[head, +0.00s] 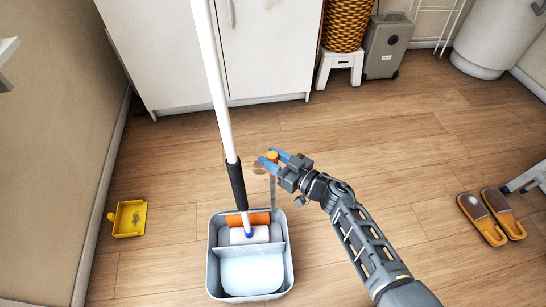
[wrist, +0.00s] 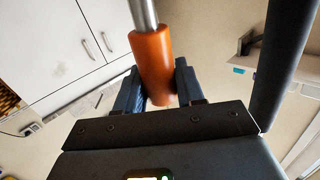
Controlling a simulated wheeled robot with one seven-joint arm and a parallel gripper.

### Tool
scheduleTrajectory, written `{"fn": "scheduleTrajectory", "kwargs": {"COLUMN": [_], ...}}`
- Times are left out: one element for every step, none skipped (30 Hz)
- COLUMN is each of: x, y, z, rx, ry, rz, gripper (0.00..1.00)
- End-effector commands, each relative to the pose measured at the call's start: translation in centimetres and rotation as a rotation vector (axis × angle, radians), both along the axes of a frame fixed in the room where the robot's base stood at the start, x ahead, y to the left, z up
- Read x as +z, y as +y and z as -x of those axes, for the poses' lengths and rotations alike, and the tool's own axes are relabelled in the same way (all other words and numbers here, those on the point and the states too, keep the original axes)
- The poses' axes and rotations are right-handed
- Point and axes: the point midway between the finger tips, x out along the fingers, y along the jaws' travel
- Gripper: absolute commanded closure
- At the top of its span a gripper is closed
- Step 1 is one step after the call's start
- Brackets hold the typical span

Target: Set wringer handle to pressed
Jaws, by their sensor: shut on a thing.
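A grey mop bucket (head: 290,262) stands on the wood floor, with pale water in its front part and a wringer section with an orange piece (head: 257,218) at the back. The wringer handle is a thin grey rod rising from the bucket's right rear, topped by an orange grip (head: 272,156). My gripper (head: 271,158) is at the top of this handle, its blue fingers on either side of the grip. In the wrist view, the orange grip (wrist: 152,62) sits between the fingers. The handle looks upright. A white mop with a black sleeve (head: 236,185) stands in the wringer section, leaning left.
A yellow dustpan (head: 130,218) lies on the floor at left. Orange slippers (head: 492,217) lie at right. White cabinets (head: 270,50), a white stool (head: 340,66) with a wicker basket and a grey case (head: 387,45) stand at the back. The floor around the bucket is clear.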

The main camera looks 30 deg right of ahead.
Motion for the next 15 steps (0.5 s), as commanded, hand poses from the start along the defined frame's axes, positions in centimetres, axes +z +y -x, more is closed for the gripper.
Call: {"fn": "scheduleTrajectory", "kwargs": {"x": [0.6, 0.6, 0.4, 0.4, 0.3, 0.2, 0.1, 0.0, -0.2, -0.3, -0.5, -0.7, -0.7, -0.9, -1.0], "y": [-0.3, -0.4, -0.6, -0.8, -0.9, -1.1, -1.2, -1.3, -1.5, -1.6, -1.7, -1.8, -1.9, -2.0, -2.1], "z": [-0.5, -0.9, -1.3, -1.6, -1.9, -2.4, -2.7, -3.0, -3.4, -3.7, -4.0, -4.3, -4.5, -4.7, -4.9], "rx": [-0.003, -0.003, -0.004, -0.004, -0.004, -0.003, -0.003, -0.003, -0.003, -0.003, -0.003, -0.003, -0.003, -0.003, -0.002], "ry": [0.021, 0.032, 0.048, 0.058, 0.07, 0.084, 0.096, 0.108, 0.123, 0.134, 0.145, 0.158, 0.166, 0.174, 0.182], "rz": [-0.005, -0.011, -0.018, -0.021, -0.026, -0.033, -0.039, -0.044, -0.049, -0.054, -0.059, -0.064, -0.068, -0.071, -0.074], "gripper": [1.0, 1.0, 1.0, 1.0, 1.0, 1.0, 1.0, 1.0, 1.0, 1.0, 1.0, 1.0, 1.0, 1.0, 1.0]}}
